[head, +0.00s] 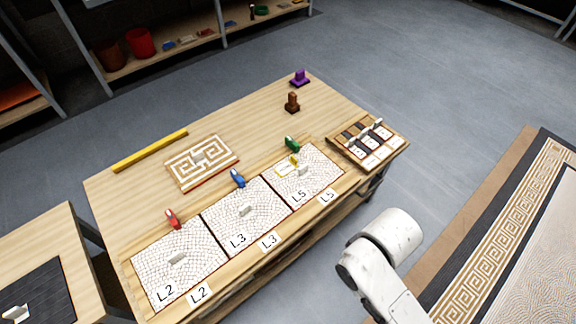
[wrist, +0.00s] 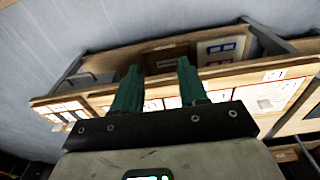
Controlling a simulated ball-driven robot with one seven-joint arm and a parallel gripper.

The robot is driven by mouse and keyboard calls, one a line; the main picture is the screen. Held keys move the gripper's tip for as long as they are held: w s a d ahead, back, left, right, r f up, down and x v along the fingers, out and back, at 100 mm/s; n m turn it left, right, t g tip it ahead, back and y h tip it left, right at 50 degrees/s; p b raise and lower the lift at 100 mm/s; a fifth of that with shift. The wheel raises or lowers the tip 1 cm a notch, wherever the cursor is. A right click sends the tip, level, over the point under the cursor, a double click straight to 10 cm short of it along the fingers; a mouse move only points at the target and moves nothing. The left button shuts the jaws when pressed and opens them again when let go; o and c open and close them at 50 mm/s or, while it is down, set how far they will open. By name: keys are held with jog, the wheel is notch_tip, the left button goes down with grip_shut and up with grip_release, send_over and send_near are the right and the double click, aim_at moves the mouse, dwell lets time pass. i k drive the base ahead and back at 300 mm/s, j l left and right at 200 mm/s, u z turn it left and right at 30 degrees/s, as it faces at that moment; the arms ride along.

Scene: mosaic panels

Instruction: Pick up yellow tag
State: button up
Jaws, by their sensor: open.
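I cannot make out the tag in the wrist view. In the head view only my white arm shows, at lower right.
Panels L3 (head: 258,220) and L2 (head: 160,260) lie in a row beside L5. Red (head: 172,218), blue (head: 237,178) and green (head: 292,144) clamps stand along their far edge. A compartment tray (head: 340,150) sits at the right end.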

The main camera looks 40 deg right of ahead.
aim_at(287, 167)
jog(key=i+z, duration=0.3)
jog(key=i, duration=0.2)
jog(key=i+z, duration=0.3)
jog(key=i, duration=0.2)
